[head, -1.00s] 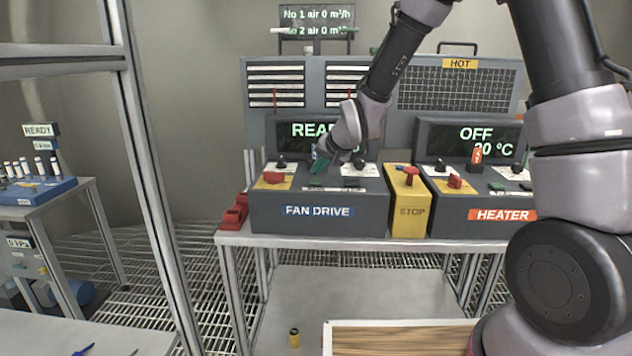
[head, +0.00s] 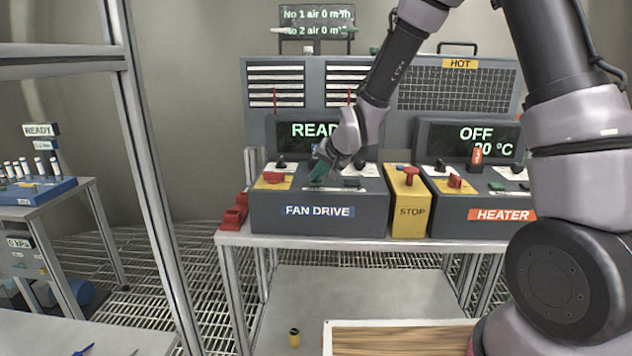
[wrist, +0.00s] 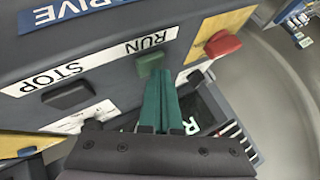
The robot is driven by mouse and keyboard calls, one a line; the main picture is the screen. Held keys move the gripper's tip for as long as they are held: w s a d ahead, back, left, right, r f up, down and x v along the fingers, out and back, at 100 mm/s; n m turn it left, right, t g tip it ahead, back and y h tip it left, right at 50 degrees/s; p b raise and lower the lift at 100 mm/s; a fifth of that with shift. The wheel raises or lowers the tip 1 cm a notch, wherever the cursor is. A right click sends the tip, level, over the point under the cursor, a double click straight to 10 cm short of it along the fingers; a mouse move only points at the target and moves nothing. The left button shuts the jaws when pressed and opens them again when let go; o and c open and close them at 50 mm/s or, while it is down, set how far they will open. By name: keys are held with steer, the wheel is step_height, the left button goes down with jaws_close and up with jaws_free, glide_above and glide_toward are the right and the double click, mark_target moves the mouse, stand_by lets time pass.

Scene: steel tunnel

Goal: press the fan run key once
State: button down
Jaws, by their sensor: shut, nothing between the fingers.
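The fan drive (head: 268,212) is a dark grey console with a blue "FAN DRIVE" label on the bench. Its green run key (wrist: 150,62) sits beside the word RUN in the wrist view. The black stop key (wrist: 70,95) lies to its left there, and it also shows in the head view (head: 353,183). My gripper (wrist: 162,76), with green fingers, is shut and empty. Its tips are right at the run key in the wrist view; I cannot tell whether they touch. In the head view my gripper (head: 318,176) hides the run key. The drive's display (head: 312,130) reads READY, partly covered.
A red knob (wrist: 222,44) on a yellow plate is close beside the fingers. A yellow STOP box (head: 408,215) with a red button and the heater console (head: 470,200) stand to the right. The air display (head: 317,20) shows 0 for both lines.

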mark_target(317, 182)
steer(key=shift+f, duration=0.3)
stand_by(0.4)
steer(key=shift+r, duration=0.9)
steer(key=shift+r, duration=2.5)
